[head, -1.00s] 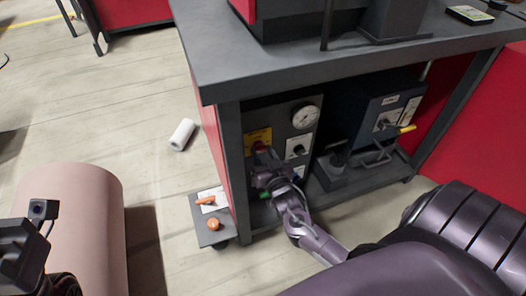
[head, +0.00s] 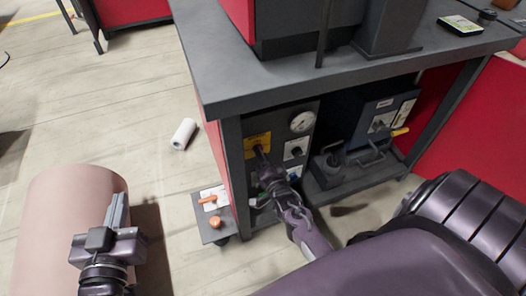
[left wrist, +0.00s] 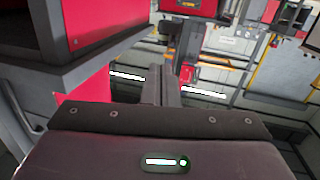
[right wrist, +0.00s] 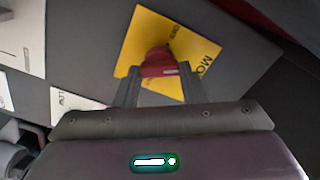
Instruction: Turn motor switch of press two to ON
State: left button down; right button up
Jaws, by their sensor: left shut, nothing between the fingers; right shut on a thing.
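The motor switch is a red knob (right wrist: 158,62) on a yellow plate (right wrist: 190,40) with dark lettering beginning "MO", shown tilted in the right wrist view. The plate (head: 257,140) is on the dark panel under the workbench in the head view. My right gripper (right wrist: 158,82) is shut on the red knob, one finger on each side; it covers most of the knob in the head view (head: 261,152). My left gripper (head: 118,198) is shut and empty, over a pinkish cylinder, away from the panel.
A round gauge (head: 302,122) and a white-plated switch (head: 295,149) sit right of the yellow plate. A blue box (head: 385,118) stands further right. A low grey pedestal with an orange button (head: 215,222) stands at left. The workbench top (head: 300,80) overhangs the panel.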

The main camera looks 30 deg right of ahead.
pick_arm(q)
jog(key=s+a+f+g+y+p, duration=0.1)
jog(key=s+f+g, duration=0.4)
jog(key=f, duration=0.3)
jog(key=s+a+f+g+y+p, duration=0.1)
jog(key=s+f+g+y, duration=0.1)
jog(key=s+f+g, duration=0.3)
jog(key=shift+s+a+f+y, duration=0.3)
jog(key=shift+s+f, duration=0.5)
jog(key=shift+f, duration=1.35)
pick_arm(e)
jog(key=shift+f+m, duration=0.15)
jog(key=shift+m, duration=2.85)
jog(key=o, duration=1)
